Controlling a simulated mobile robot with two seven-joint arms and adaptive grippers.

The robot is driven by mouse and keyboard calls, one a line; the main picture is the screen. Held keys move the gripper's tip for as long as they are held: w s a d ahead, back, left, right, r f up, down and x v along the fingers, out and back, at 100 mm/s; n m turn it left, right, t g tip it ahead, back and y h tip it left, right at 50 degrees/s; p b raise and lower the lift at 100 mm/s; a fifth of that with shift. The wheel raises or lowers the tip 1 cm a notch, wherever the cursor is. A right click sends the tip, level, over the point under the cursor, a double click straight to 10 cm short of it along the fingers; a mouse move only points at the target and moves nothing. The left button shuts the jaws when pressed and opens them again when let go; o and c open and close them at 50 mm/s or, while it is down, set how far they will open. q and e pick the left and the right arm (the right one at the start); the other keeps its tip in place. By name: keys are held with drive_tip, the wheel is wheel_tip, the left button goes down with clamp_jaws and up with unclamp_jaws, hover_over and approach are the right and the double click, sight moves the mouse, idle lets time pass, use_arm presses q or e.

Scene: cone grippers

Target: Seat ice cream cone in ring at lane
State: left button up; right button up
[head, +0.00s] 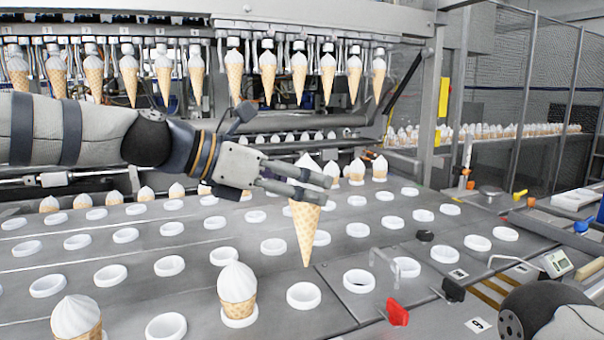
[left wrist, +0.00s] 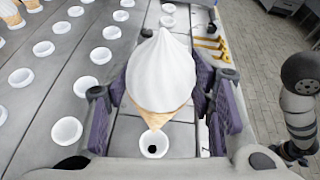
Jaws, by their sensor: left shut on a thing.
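My left gripper (head: 300,182) comes in from the left and is shut on an ice cream cone (head: 306,232) with a white swirl top. The cone hangs tip down and roughly upright above the plate, its tip above and close to a white ring (head: 303,295). In the left wrist view the held cone (left wrist: 162,75) sits between the two purple-padded fingers (left wrist: 163,95). A white ring (left wrist: 153,145) shows just below it. My right gripper is not in view; a dark arm part of mine shows at the lower right.
Rows of empty white rings (head: 168,265) cover the metal plate. Seated cones stand at the front left (head: 238,290) and along the back. More cones hang from the machine (head: 266,75) behind. A red clip (head: 397,312) and a metal handle (head: 384,265) stand right of the held cone.

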sight(300, 241)
use_arm(q)
drive_tip(key=f+b, duration=0.1)
drive_tip(key=f, duration=0.1)
drive_tip(key=s+f, duration=0.1)
drive_tip(key=f, duration=0.1)
drive_tip(key=shift+f+b, duration=0.35)
drive_tip(key=shift+w+f, duration=0.1)
drive_tip(key=shift+f, duration=1.95)
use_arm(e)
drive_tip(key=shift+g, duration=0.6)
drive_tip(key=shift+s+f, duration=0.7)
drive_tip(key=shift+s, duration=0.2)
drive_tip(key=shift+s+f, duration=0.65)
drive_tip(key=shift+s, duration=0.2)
use_arm(q)
drive_tip(key=shift+f, duration=0.25)
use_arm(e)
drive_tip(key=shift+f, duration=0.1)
use_arm(q)
drive_tip(key=o, duration=0.9)
drive_tip(key=v, duration=1.2)
